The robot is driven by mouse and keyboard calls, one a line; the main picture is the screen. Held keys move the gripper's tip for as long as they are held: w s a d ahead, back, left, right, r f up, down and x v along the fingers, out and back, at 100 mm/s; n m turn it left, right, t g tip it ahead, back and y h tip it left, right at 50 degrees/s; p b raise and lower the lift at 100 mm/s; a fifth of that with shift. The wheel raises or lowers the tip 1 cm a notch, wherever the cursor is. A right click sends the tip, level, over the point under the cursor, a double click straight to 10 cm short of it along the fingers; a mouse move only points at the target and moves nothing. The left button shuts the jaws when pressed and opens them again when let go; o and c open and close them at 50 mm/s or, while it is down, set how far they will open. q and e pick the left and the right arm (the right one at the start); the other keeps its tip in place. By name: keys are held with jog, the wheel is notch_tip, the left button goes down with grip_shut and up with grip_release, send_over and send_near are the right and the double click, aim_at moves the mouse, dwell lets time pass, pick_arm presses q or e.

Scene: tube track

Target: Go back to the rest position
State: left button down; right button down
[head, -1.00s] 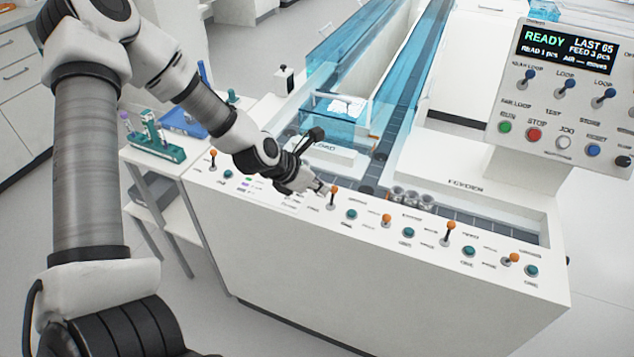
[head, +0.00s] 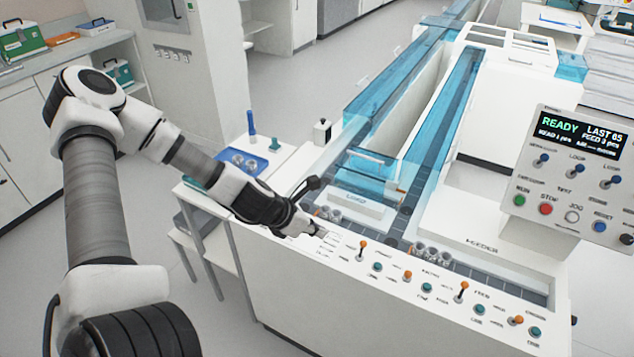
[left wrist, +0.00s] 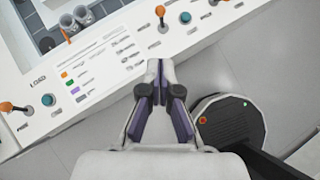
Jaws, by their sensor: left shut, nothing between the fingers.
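My left gripper (head: 322,233) is shut and empty. It is over the left part of the white sloping control panel (head: 345,262), to the left of an orange-tipped lever (head: 363,243). In the left wrist view the closed fingers (left wrist: 160,68) reach over the panel's front edge, apart from the lever (left wrist: 160,12) above them and the lever (left wrist: 6,106) at the left. My right gripper is in neither view.
Several levers and teal buttons (head: 426,288) line the panel. Clear cups (head: 430,254) stand behind it, before the blue tracks (head: 440,110). A READY console (head: 570,170) stands at right. A side table holds a blue tray (head: 243,163). Floor at left is clear.

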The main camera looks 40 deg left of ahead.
pick_arm(q)
jog(key=shift+w+f, duration=0.15)
jog(key=shift+w, duration=0.1)
jog(key=shift+s, duration=0.15)
jog(key=s+d+f+m+g+y, duration=0.1)
jog(key=s+d+f+m+g, duration=0.1)
jog(key=s+d+f+m, duration=0.2)
jog(key=s+d+f+m+g+y+b, duration=0.1)
jog(key=s+d+f+m+g, duration=0.2)
jog(key=s+m, duration=0.7)
jog(key=s+d+f+m+g+y, duration=0.1)
jog(key=s+d+f+m, duration=0.5)
jog(key=m, duration=1.1)
jog(key=shift+s+d+f+m+g, duration=0.4)
jog(key=shift+f+g, duration=0.4)
jog(key=shift+f, duration=1.15)
